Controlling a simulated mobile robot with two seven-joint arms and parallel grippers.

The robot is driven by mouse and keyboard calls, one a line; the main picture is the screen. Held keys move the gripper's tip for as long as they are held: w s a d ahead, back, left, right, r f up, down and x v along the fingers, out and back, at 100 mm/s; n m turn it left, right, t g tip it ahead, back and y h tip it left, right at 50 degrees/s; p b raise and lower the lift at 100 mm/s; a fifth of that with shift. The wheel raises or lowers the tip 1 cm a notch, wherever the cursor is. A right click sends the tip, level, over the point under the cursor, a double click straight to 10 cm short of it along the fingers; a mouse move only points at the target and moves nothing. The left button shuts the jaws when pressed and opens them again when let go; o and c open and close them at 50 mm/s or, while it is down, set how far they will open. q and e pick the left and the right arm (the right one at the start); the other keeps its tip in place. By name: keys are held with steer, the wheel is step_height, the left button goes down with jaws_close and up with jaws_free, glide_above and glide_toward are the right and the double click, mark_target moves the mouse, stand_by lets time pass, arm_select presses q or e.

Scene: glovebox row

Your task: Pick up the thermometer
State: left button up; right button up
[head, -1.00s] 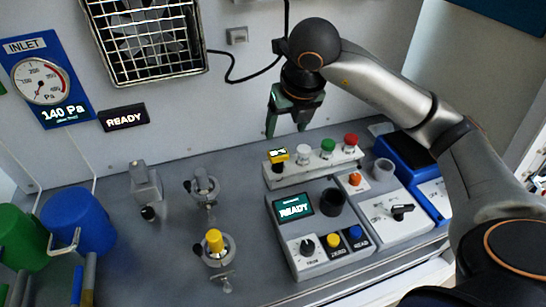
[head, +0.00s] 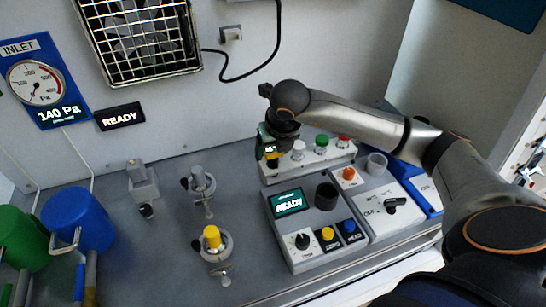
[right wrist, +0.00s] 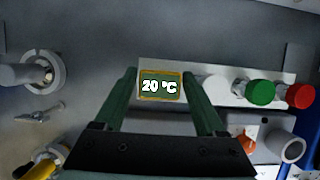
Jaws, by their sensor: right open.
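The thermometer, a small yellow-framed display (right wrist: 161,87) reading 20 °C, sits at the left end of the pale rack in the right wrist view. In the head view its yellow body (head: 271,154) is partly hidden by my right gripper (head: 267,147). In the right wrist view the two green fingers of my right gripper (right wrist: 161,80) are open, one on each side of the display. I cannot tell whether either finger touches it. My left gripper is not in view.
The pale rack (head: 310,165) also holds white, green (head: 321,141) and red (head: 343,140) capped items, close right of the gripper. In front stands a console with a READY screen (head: 288,202). Bench fittings with a yellow knob (head: 212,237) stand left, with bare bench between.

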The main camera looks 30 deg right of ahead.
jaws_close()
stand_by(0.5)
steer(key=shift+r, duration=0.1)
